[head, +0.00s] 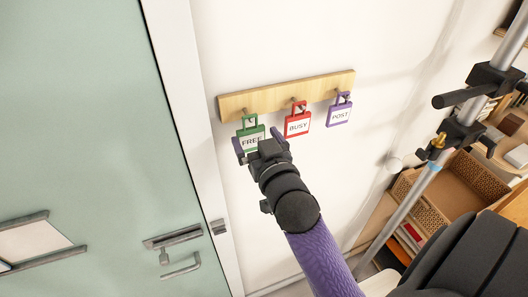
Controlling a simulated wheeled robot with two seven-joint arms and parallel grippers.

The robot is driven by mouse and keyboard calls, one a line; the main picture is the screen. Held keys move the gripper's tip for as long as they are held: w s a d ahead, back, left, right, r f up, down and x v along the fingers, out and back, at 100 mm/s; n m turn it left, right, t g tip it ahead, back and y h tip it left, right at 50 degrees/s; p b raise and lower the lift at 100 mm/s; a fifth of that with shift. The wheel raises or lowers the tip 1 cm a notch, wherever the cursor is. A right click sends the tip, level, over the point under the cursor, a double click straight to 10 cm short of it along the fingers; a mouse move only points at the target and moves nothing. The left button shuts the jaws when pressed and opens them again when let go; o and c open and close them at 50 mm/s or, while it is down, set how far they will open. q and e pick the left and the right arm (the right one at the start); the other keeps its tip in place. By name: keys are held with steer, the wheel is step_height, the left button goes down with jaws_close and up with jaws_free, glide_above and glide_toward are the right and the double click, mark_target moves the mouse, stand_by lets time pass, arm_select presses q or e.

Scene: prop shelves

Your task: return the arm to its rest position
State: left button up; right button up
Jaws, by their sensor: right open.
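My right arm reaches up from the bottom centre, with a purple sleeve-like link and a dark wrist. My right gripper (259,142) is open, its purple fingers apart, in front of the lower part of the green FREE tag (252,131). The fingers lie to either side of that tag; whether they touch it I cannot tell. The green tag hangs from the wooden peg rail (260,99). The red BUSY tag (298,124) and the purple POST tag (339,114) hang to its right. My left gripper is not in view.
A pale green door (90,120) with a metal handle (180,267) stands at the left. A metal stand with black clamps (466,133) rises at the right, before shelves with a brown box (465,178). Bare white wall lies around the rail.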

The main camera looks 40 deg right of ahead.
steer(key=s+a+f+n+g+y+b, duration=0.2)
steer(key=s+a+f+g, duration=0.4)
steer(key=s+f, duration=0.4)
steer(key=s+a+f+n+g+y+b, duration=0.1)
steer(key=s+a+f+n+g+y, duration=0.2)
steer(key=s+f+g, duration=0.6)
steer(key=s+f+b, duration=0.2)
steer(key=f+b, duration=0.7)
steer(key=f, duration=1)
steer(key=s+f+b, duration=0.2)
steer(key=f+b, duration=0.7)
steer(key=f, duration=1)
steer(key=s+d+f+g+b, duration=0.1)
steer(key=s+f+b, duration=0.4)
steer(key=f, duration=0.4)
steer(key=s+d+f+b, duration=0.2)
steer(key=s+f+b, duration=0.3)
steer(key=f, duration=0.5)
steer(key=s, duration=0.2)
steer(key=shift+s+g+h+b, duration=0.3)
steer(key=shift+s+g+h, duration=0.05)
steer(key=shift+g+h, duration=0.05)
